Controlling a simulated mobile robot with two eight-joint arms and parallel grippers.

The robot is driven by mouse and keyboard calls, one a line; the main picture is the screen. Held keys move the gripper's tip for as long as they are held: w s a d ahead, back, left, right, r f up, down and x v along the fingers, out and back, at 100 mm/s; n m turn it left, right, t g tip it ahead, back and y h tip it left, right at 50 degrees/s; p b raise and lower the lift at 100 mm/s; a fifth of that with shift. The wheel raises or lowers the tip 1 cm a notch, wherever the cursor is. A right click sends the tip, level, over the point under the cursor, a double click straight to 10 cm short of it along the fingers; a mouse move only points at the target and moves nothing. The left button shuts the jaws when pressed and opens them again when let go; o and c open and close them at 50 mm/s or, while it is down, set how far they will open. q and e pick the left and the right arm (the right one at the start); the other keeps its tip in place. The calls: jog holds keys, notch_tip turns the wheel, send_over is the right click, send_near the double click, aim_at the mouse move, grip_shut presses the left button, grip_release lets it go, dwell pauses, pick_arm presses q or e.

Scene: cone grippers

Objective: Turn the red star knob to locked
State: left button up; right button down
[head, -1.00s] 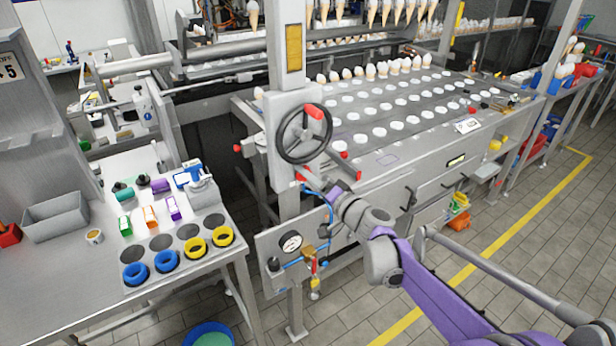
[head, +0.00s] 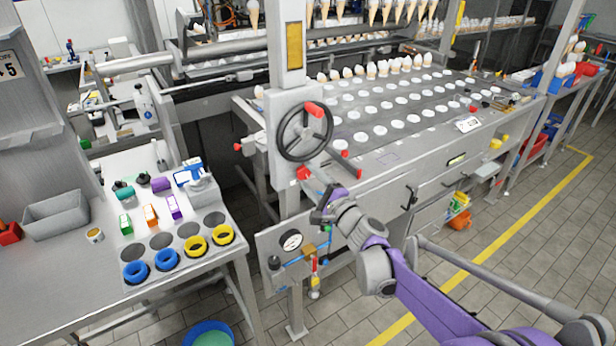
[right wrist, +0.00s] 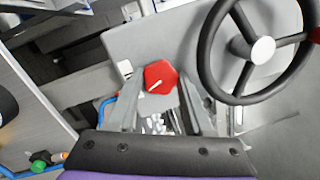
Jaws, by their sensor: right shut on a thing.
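The red star knob (head: 303,173) sits on the grey column plate below and left of the black handwheel (head: 304,132). In the right wrist view the knob (right wrist: 161,73) shows a short white pointer mark, slanting up to the right. My right gripper (head: 311,180) is at the knob, its fingers on either side. In the right wrist view the gripper (right wrist: 160,83) is shut on the red star knob. The fingers hide part of the knob's sides. Any lock marking is too small to read. My left gripper is not in view.
The handwheel with its red grip stands close to my right gripper. A pressure gauge (head: 290,240) and blue pipes sit below. A steel table (head: 60,290) with coloured rings and small boxes is at the left. Open floor lies at the lower right.

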jog(key=shift+m+h, duration=0.3)
jog(key=shift+m, duration=2.2)
jog(key=shift+t, duration=0.4)
jog(key=shift+c, duration=1.5)
grip_release()
jog(key=b+v, duration=0.1)
jog(key=v, duration=0.9)
jog(key=shift+s+d, duration=0.2)
jog(key=shift+s, duration=0.2)
jog(key=shift+r, duration=0.1)
